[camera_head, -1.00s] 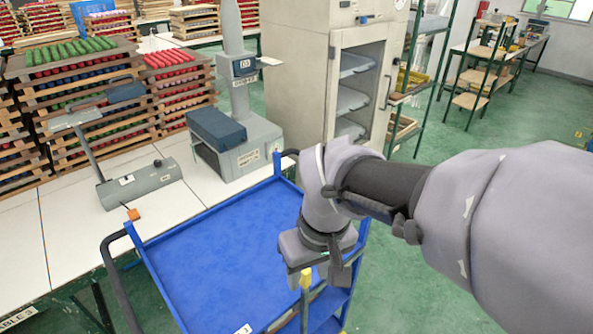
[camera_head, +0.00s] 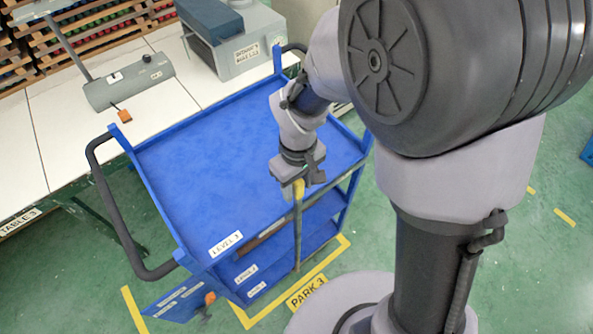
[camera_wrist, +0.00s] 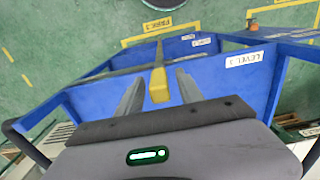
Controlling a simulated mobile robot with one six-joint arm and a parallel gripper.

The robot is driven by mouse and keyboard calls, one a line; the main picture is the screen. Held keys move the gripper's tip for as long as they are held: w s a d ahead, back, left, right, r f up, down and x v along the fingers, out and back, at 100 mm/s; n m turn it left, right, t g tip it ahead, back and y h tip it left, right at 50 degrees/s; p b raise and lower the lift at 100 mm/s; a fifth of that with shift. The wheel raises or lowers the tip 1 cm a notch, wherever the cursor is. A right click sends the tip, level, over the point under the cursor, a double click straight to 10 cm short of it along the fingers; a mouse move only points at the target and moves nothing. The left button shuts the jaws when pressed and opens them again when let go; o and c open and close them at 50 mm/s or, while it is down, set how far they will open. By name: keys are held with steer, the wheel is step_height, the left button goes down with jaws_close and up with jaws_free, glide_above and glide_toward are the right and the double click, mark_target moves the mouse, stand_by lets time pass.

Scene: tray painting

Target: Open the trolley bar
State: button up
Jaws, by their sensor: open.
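The blue trolley (camera_head: 228,243) stands beside the white table, with shelves labelled by level. An upright bar with a yellow top (camera_head: 299,188) stands at its near long side; its shaft (camera_head: 297,235) runs down past the shelves. A grey-brown crosswise bar (camera_head: 262,236) lies along that same side. My gripper (camera_head: 300,181) is at the yellow top, pointing down. In the wrist view my gripper (camera_wrist: 159,77) is open, with a finger on either side of the yellow top (camera_wrist: 159,88). I cannot tell whether the fingers touch it.
The white table (camera_head: 60,150) with grey machines (camera_head: 128,83) stands behind and left of the trolley. A dark handle (camera_head: 112,215) sticks out at the trolley's left end. Yellow floor lines and a PARK 3 label (camera_head: 307,292) mark the green floor in front.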

steer(key=shift+f, duration=0.5)
jaws_close()
steer(key=shift+r, duration=0.1)
stand_by(1.0)
